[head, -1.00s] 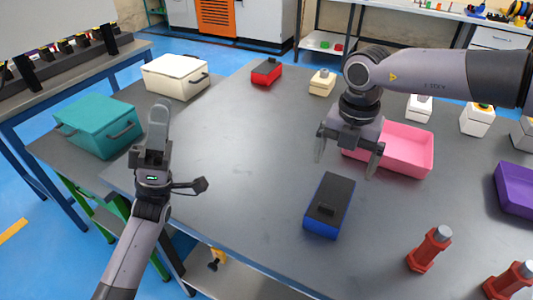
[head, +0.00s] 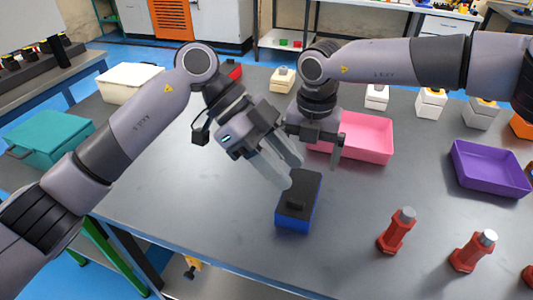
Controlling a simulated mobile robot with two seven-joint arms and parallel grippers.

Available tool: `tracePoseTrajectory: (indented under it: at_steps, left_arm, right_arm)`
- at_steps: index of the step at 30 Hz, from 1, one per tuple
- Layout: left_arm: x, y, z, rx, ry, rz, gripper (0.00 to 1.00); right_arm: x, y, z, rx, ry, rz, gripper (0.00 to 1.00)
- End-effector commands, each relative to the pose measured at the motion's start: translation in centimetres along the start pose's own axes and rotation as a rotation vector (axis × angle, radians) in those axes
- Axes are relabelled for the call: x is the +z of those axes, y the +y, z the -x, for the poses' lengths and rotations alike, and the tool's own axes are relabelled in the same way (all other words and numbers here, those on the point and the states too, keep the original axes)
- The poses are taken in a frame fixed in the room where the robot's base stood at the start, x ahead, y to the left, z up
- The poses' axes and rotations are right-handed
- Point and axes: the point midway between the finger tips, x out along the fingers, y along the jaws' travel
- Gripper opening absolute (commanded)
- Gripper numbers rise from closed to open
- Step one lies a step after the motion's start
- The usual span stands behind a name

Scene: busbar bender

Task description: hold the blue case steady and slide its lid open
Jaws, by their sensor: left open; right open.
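The blue case (head: 293,221) lies on the grey table with its dark lid (head: 305,184) on top; a small raised grip (head: 296,204) sits near the lid's front end. My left gripper (head: 288,172) reaches in from the left and is open, its fingertips at the case's upper left side. I cannot tell whether they touch the case. My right gripper (head: 312,150) is open and points down just behind the case's far end. The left fingers partly hide the case's left edge and the space between the two grippers.
A pink tray (head: 368,137) stands right behind the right gripper. A purple tray (head: 490,168) and red bolt-like parts (head: 396,232) are to the right. A teal box (head: 50,138) and a cream box (head: 130,82) stand at left. The table left of the case is clear.

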Motion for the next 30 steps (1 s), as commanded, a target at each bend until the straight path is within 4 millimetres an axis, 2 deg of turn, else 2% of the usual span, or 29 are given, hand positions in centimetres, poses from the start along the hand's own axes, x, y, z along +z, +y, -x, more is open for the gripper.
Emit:
tracePoseTrajectory:
  at_steps: [3,9,22,30]
  left_arm:
    - [1.7,-0.8,0.8,-0.034,-0.178,0.043,0.43]
    - [3.0,-1.4,1.7,-0.067,-0.304,0.082,0.43]
    - [3.0,-1.4,1.7,-0.069,-0.309,0.084,0.43]
    - [3.0,-1.4,1.7,-0.069,-0.307,0.083,0.43]
  right_arm:
    - [0.0,0.0,0.0,0.0,0.0,0.0,1.0]
    - [0.0,0.0,-0.3,0.0,0.001,0.0,1.0]
    - [0.0,0.0,-5.8,-0.002,0.002,-0.001,1.0]
    - [0.0,0.0,-7.1,0.0,0.0,0.0,1.0]
